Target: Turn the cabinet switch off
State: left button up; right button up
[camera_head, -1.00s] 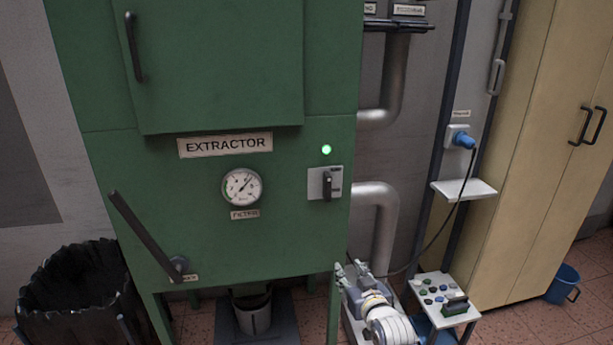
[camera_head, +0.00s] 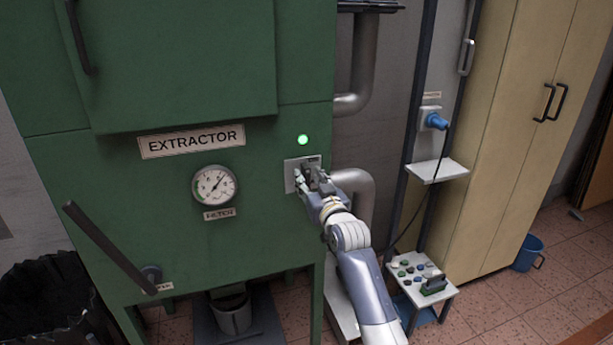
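The green extractor cabinet (camera_head: 110,180) fills the left half of the head view. Its switch plate (camera_head: 290,172) is on the right of the front, below a lit green lamp (camera_head: 303,140). My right gripper (camera_head: 306,178) is at the plate and covers most of it, with its fingers around where the dark switch knob sits. The knob is largely hidden, so I cannot tell its position or whether the fingers grip it. My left gripper is out of view.
A black lever (camera_head: 108,246) slants across the cabinet's lower left, and a pressure gauge (camera_head: 214,186) sits left of the switch. Grey pipes (camera_head: 355,185) run close on the right. A small table (camera_head: 452,291) with colored pieces stands right of my arm.

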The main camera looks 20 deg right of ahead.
jog(key=shift+w, duration=1.25)
grip_shut()
